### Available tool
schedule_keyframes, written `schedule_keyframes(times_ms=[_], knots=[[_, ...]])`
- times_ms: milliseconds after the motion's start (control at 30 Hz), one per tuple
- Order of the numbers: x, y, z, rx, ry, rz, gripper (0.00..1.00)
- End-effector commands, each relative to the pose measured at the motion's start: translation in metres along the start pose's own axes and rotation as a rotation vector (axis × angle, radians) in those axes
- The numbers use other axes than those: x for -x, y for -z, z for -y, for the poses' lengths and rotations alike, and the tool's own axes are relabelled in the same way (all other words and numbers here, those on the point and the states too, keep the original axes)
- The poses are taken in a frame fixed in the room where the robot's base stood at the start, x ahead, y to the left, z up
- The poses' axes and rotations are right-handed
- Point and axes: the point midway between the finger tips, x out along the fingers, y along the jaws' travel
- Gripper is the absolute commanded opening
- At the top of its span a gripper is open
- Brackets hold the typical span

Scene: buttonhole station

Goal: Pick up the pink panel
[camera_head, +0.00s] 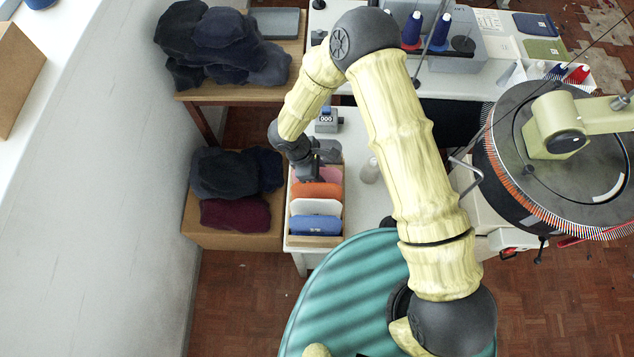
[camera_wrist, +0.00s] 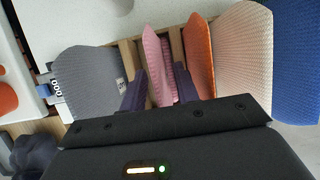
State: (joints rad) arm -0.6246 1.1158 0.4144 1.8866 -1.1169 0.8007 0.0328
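The pink panel (camera_wrist: 153,62) stands upright in a wooden rack between a grey panel and an orange panel. In the head view a little of the pink panel (camera_head: 331,174) shows beside my gripper (camera_head: 311,178). In the wrist view my gripper (camera_wrist: 159,88) is open, with one dark finger on each side of the pink panel. The fingers are spread and reach down level with the panel. Whether either finger touches it is hard to tell. The panel's lower part is hidden by the rack and my gripper.
The rack (camera_head: 315,241) also holds orange (camera_head: 316,190), white (camera_head: 316,207) and blue (camera_head: 315,225) panels, and a grey panel (camera_wrist: 88,80). Dark cloth piles (camera_head: 235,173) lie to the left. A round machine (camera_head: 560,150) stands at right.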

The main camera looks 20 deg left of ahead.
Motion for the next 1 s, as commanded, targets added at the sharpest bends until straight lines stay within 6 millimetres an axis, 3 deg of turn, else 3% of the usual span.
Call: schedule_keyframes(times_ms=[500, 533, 700, 1000], knots=[[-0.0018, 0.0009, 0.0001, 0.001, 0.000, 0.000, 0.31], [-0.0018, 0.0009, 0.0001, 0.001, 0.000, 0.000, 0.29], [-0.0018, 0.0009, 0.0001, 0.001, 0.000, 0.000, 0.00], [-0.0017, 0.0008, 0.0000, 0.001, 0.000, 0.000, 0.00]])
